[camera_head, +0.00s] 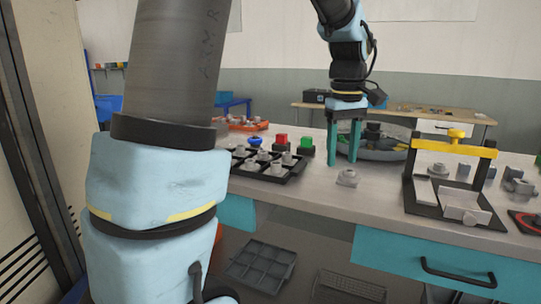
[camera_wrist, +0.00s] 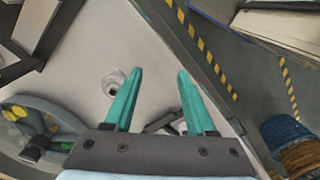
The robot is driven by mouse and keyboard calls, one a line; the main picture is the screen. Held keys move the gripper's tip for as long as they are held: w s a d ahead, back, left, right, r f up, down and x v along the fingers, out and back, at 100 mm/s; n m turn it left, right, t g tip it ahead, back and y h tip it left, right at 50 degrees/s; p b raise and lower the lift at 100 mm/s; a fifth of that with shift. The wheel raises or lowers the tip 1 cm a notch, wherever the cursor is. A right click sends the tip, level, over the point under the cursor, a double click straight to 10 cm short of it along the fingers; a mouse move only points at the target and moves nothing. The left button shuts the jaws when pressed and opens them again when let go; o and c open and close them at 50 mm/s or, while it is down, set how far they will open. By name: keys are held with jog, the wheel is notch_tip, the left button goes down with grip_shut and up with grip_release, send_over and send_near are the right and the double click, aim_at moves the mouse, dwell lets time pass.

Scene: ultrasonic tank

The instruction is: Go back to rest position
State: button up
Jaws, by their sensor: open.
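My gripper (camera_head: 343,142) has two teal fingers pointing down above the workbench in the head view. The fingers stand apart with nothing between them. In the wrist view my gripper (camera_wrist: 158,78) also shows as empty. A small grey metal part (camera_head: 347,178) sits on the bench a little in front of the fingers.
A black tray (camera_head: 262,174) with several grey parts lies left. Red (camera_head: 281,139) and green (camera_head: 306,142) buttons stand behind it. A round grey tank (camera_head: 385,153) is behind my gripper. A yellow-topped black fixture (camera_head: 453,147) stands right. Bare bench (camera_head: 375,195) lies in front.

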jog(key=s+a+f+m+p, duration=0.2)
jog(key=a+f, duration=0.3)
jog(key=a, duration=0.6)
jog(key=s+a+f+m+t+p, duration=0.1)
jog(key=s+a+f+m, duration=0.2)
jog(key=a, duration=0.8)
jog(key=shift+s+a+f+p, duration=0.3)
jog(key=shift+s+f+p, duration=0.05)
jog(key=shift+s+f, duration=0.5)
jog(key=shift+o, duration=0.2)
